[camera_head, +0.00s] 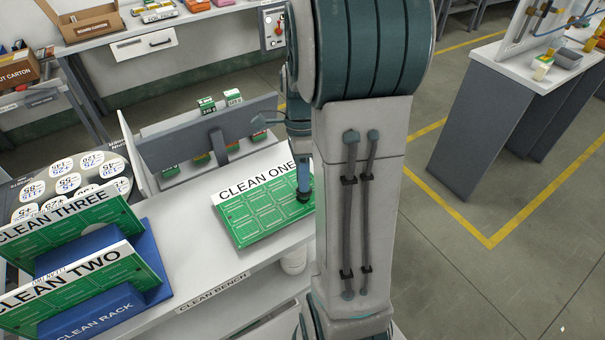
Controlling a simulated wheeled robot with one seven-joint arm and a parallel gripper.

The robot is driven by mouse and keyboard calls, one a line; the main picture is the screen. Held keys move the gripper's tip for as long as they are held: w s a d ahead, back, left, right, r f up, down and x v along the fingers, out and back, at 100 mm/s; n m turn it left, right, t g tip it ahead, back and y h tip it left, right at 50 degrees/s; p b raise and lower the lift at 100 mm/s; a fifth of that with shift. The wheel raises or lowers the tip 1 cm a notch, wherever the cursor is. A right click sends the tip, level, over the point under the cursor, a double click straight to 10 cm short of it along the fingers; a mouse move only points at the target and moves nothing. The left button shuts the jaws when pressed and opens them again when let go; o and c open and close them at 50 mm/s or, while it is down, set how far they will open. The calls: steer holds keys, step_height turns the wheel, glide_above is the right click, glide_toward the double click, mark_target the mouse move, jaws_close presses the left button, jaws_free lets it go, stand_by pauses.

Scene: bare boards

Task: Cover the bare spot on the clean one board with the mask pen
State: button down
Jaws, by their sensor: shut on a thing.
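The clean one board (262,208), green with a white "CLEAN ONE" header strip, lies flat on the white bench. My gripper (303,190) is over the board's right end, partly hidden behind my own arm. It is shut on a slim thing that I take to be the mask pen; its outline is hard to make out, and a dark end shows low over the board. I cannot tell whether the pen touches the board. The bare spot is not visible; the board's right edge is hidden by my arm.
Boards clean three (70,235) and clean two (85,280) stand in the blue clean rack (150,250) at left. A grey panel rack (180,150) stands behind the board. A round-label tray (70,180) is at far left. The bench front is clear.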

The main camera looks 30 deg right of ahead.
steer(key=shift+r+p, duration=3.15)
steer(key=shift+r, duration=0.35)
